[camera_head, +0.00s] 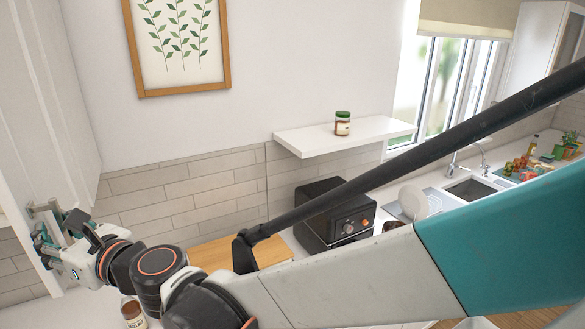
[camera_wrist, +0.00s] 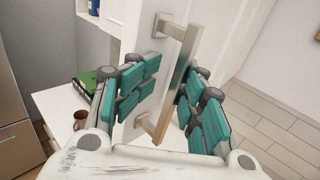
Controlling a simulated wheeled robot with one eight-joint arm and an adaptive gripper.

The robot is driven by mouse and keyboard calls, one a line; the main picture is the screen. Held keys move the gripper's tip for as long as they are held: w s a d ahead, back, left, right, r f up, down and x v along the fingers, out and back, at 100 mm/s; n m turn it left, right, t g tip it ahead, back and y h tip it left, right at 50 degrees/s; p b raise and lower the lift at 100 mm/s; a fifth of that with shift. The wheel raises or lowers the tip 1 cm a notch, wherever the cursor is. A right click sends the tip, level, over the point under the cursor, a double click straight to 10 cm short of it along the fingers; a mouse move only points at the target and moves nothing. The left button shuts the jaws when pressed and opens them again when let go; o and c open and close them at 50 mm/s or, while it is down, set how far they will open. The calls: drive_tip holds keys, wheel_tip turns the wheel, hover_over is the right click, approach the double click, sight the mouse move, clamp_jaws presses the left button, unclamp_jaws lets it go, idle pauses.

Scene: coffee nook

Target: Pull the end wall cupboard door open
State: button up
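The white wall cupboard door (camera_head: 35,110) fills the left edge of the head view, and its white face also shows in the wrist view (camera_wrist: 218,42). Its metal bar handle (camera_wrist: 180,75) stands upright and slightly tilted in the wrist view. My gripper (camera_wrist: 170,82) is open, with one teal-padded finger on each side of the handle and gaps showing. In the head view my gripper (camera_head: 50,232) is at the handle at far left, where its fingers partly hide the handle. I cannot tell whether the door is ajar.
An open shelf with a blue item (camera_wrist: 93,6) is left of the door. A jar (camera_head: 132,313) stands under my arm. A black oven (camera_head: 325,225) and a shelf (camera_head: 345,137) are farther right.

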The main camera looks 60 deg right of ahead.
drive_tip(key=shift+w+d+r+h, duration=0.15)
drive_tip(key=shift+w+d, duration=0.15)
drive_tip(key=shift+d, duration=0.2)
drive_tip(key=shift+w+d+h, duration=0.15)
drive_tip(key=shift+w+d, duration=0.1)
drive_tip(key=shift+d, duration=0.2)
drive_tip(key=s, duration=1.3)
drive_tip(key=shift+d, duration=0.3)
